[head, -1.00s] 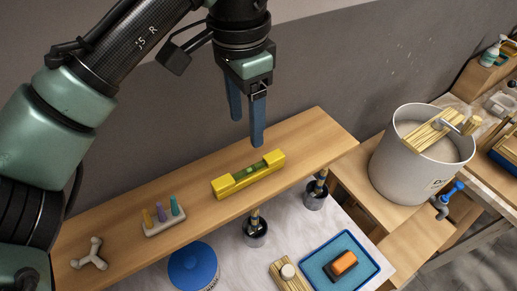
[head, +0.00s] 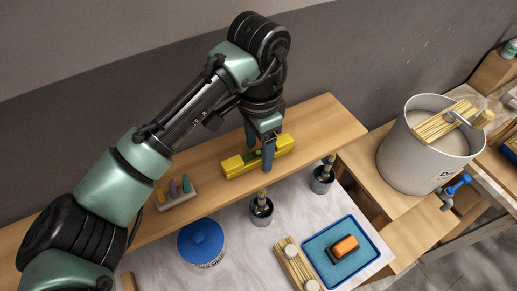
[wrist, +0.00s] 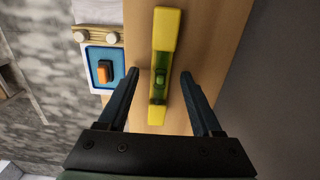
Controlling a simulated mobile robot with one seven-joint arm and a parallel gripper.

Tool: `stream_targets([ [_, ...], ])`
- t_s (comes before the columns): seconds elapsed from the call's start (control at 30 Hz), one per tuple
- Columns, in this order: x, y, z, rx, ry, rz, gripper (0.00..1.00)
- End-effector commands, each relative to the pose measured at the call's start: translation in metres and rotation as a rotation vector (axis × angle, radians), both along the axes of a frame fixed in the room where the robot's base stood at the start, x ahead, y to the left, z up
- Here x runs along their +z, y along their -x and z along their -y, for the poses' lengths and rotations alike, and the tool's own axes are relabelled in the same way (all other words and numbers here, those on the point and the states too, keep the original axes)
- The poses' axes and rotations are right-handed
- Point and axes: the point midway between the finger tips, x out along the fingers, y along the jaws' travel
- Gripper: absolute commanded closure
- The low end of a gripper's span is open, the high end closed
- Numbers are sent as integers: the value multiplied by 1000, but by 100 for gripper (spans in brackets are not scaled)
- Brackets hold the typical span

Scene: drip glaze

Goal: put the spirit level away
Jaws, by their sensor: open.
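The yellow spirit level (head: 238,165) lies on the wooden shelf, with a green vial window at its middle. In the wrist view the spirit level (wrist: 166,30) runs lengthwise between the two blue fingers. My gripper (head: 260,160) is over the middle of the level, with one finger on each side of it. In the wrist view my gripper (wrist: 160,74) is open, with a gap between each finger and the level. One finger hides part of the level in the head view.
The wooden shelf (head: 325,115) also holds a small rack of coloured sticks (head: 177,194). Below it are a blue-lidded tub (head: 201,240), two dark cups with brushes, and a blue tray (head: 340,256) with an orange block. A large grey bucket (head: 405,160) stands right.

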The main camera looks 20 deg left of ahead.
Motion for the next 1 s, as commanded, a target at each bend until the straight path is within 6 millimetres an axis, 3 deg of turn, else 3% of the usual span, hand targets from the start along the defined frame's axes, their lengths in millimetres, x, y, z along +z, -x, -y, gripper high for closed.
stream_targets([
  [0.33, -11, 0, -1, 1, -1, 1, 34],
  [0.7, -11, 0, 0, 1, 0, 0, 99],
  [1.0, -10, 0, 0, 1, -1, 1, 100],
])
